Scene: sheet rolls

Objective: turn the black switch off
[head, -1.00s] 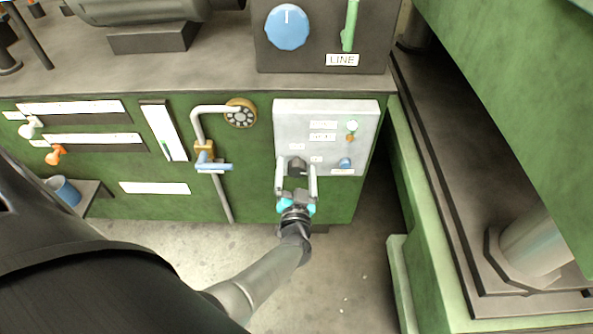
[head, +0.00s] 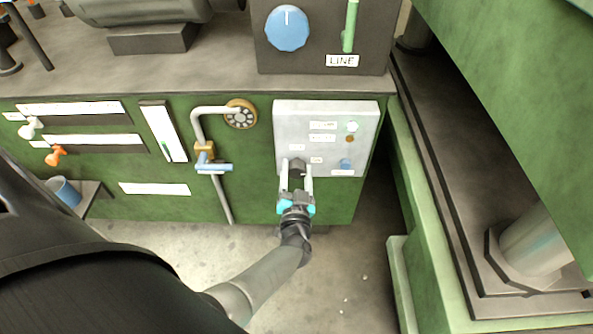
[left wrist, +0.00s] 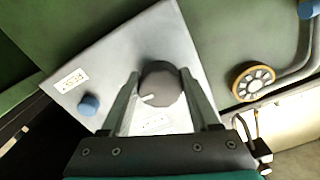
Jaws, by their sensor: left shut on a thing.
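The black switch (head: 297,168) is a dark round knob low on the left part of the light grey control panel (head: 365,120). In the left wrist view the black switch (left wrist: 163,88) shows a short white pointer line on its face. My left gripper (head: 297,174) reaches up from below, with its fingers on both sides of the knob. In the left wrist view the left gripper (left wrist: 165,90) is shut on the switch, one finger against each side. My right gripper is not in view.
A large green machine (head: 500,60) bounds the right side.

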